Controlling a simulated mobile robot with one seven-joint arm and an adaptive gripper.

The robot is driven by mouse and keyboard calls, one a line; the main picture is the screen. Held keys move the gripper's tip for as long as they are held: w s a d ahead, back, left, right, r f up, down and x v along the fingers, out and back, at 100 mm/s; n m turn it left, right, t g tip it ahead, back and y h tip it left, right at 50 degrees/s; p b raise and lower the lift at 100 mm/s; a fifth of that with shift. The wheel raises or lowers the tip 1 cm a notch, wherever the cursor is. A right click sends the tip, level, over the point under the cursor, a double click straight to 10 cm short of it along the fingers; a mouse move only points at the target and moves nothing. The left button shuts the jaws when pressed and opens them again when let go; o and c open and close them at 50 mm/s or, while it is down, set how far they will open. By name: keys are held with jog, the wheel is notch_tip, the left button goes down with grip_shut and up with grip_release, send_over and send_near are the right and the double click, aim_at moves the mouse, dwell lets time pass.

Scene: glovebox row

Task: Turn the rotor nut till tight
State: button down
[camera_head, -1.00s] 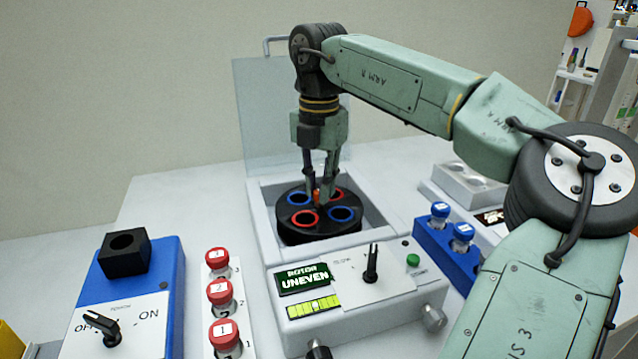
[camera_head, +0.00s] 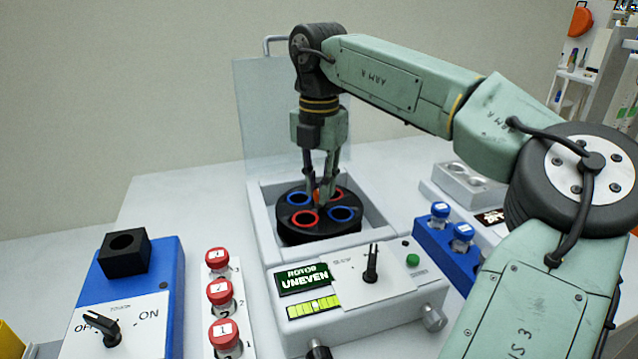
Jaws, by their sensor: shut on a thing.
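The rotor nut (camera_head: 317,197) is a small orange-red piece at the centre of the black rotor, mostly hidden by my fingers. My gripper (camera_head: 318,199) points straight down and is shut on the nut. The round black rotor (camera_head: 322,228) sits in the open white centrifuge (camera_head: 259,222), with red and blue rings around its holes. The green display (camera_head: 303,279) on the front panel reads "ROTOR UNEVEN". A yellow-green bar gauge (camera_head: 314,307) is below it.
The clear lid (camera_head: 262,120) stands raised behind the rotor. Red-capped vials (camera_head: 220,292) stand in a rack at front left, beside a blue device (camera_head: 165,260) with a switch. Blue-capped vials (camera_head: 462,232) stand in a blue rack at right. The bench at back left is clear.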

dwell(0.8)
jog(key=c, duration=1.5)
grip_release()
notch_tip(320, 180, up, 8)
jog(key=shift+f, duration=0.25)
jog(key=shift+s+f, duration=0.1)
